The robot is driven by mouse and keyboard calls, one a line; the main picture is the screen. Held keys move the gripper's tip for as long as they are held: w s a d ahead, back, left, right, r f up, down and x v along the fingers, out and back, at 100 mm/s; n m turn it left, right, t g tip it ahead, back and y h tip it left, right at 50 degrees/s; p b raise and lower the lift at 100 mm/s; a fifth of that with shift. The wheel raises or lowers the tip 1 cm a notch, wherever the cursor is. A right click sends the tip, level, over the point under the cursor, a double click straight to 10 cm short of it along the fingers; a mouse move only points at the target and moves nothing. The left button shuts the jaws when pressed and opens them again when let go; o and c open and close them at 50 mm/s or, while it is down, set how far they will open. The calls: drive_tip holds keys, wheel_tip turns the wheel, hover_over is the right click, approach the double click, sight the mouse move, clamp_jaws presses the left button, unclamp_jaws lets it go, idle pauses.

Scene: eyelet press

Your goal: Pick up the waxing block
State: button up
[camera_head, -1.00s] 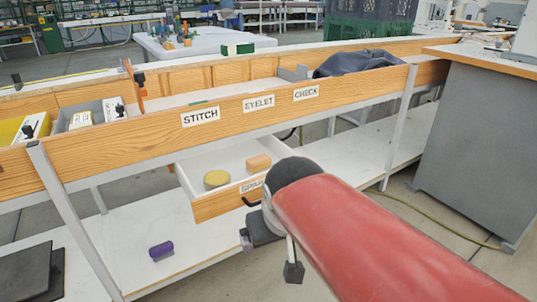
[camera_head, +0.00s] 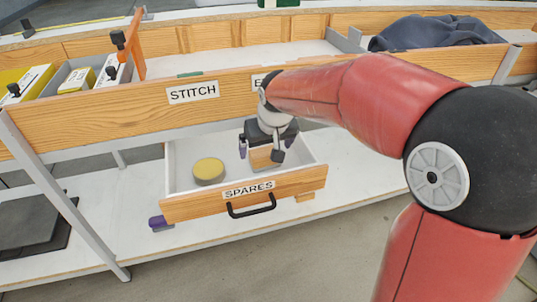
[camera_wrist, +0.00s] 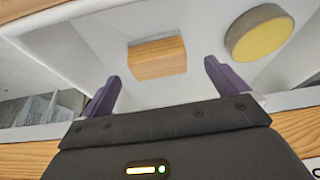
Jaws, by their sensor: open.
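A light wood-coloured block (camera_head: 263,159) lies in the open drawer, partly hidden by my gripper in the head view. The block also shows whole in the wrist view (camera_wrist: 157,58), lying flat on the white drawer floor. My gripper (camera_head: 260,154) is over the drawer, open and empty. In the wrist view, its two purple fingers (camera_wrist: 162,76) are spread wide, with the block just beyond the tips and between them. A round yellow-topped piece with a grey side (camera_head: 209,171) lies to the left in the drawer. It also appears at upper right in the wrist view (camera_wrist: 260,35).
The drawer's front (camera_head: 250,198) has a SPARES label and a black handle (camera_head: 251,206). The wooden bench rail (camera_head: 130,107) runs close above and behind the drawer. A purple cylinder (camera_head: 158,222) lies on the lower shelf. Dark cloth (camera_head: 435,31) lies on the bench.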

sight(265, 152)
drive_tip(key=x, duration=0.5)
drive_tip(key=shift+w+f, duration=0.2)
drive_tip(key=shift+f, duration=0.05)
drive_tip(key=c, duration=1.1)
drive_tip(key=shift+r, duration=0.2)
wheel_tip(265, 152, up, 20)
drive_tip(key=shift+f+p, duration=0.15)
drive_tip(key=shift+p, duration=1)
